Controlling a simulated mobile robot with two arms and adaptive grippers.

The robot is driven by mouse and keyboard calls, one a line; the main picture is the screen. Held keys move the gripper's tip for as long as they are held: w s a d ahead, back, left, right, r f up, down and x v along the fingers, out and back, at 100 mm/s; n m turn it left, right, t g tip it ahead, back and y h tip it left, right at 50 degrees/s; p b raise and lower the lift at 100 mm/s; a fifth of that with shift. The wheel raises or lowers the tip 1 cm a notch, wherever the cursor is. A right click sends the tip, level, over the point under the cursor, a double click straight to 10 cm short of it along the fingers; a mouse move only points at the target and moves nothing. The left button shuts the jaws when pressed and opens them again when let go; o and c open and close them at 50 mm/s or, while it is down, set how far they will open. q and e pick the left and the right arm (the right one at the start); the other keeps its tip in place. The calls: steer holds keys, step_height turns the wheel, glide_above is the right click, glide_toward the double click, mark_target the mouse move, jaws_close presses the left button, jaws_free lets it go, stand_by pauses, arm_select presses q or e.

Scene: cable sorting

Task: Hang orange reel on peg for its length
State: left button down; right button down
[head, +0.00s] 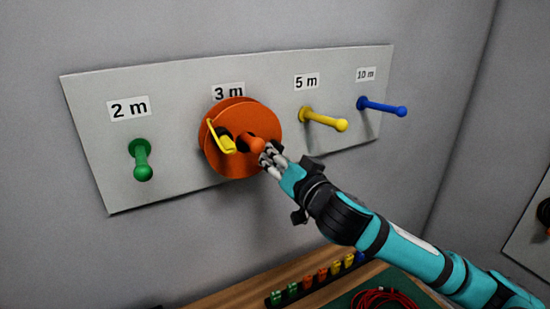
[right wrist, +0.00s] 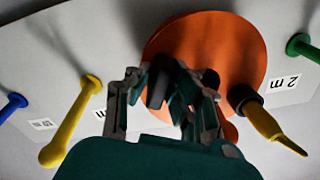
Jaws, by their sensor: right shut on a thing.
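The orange reel (head: 238,112) is up against the grey board under the "3 m" label (head: 228,92). An orange peg (head: 256,145) sticks out from the reel's dark middle, so the reel appears to be around it. A yellow plug (head: 227,144) on a yellow cord is on the reel's front; it also shows in the right wrist view (right wrist: 265,125). My right gripper (head: 270,156) is at the reel's front, right of the peg tip. Its fingers (right wrist: 160,90) are closed on a dark part at the reel's face, partly hidden. My left gripper is out of view.
Green (head: 141,162), yellow (head: 324,119) and blue (head: 382,106) pegs stick out under "2 m", "5 m" and "10 m" labels. Below, a wooden bench (head: 225,294) holds a rack of coloured plugs (head: 308,281) and a red cable coil (head: 385,299).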

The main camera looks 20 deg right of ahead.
steer(key=c, duration=1.2)
jaws_free()
steer(key=shift+s+a+r, duration=0.1)
steer(key=shift+s+r, duration=0.1)
steer(key=shift+s, duration=0.05)
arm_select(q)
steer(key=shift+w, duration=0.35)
arm_select(e)
steer(key=shift+o, duration=0.3)
steer(key=shift+w+f, duration=0.1)
steer(key=shift+f, duration=0.1)
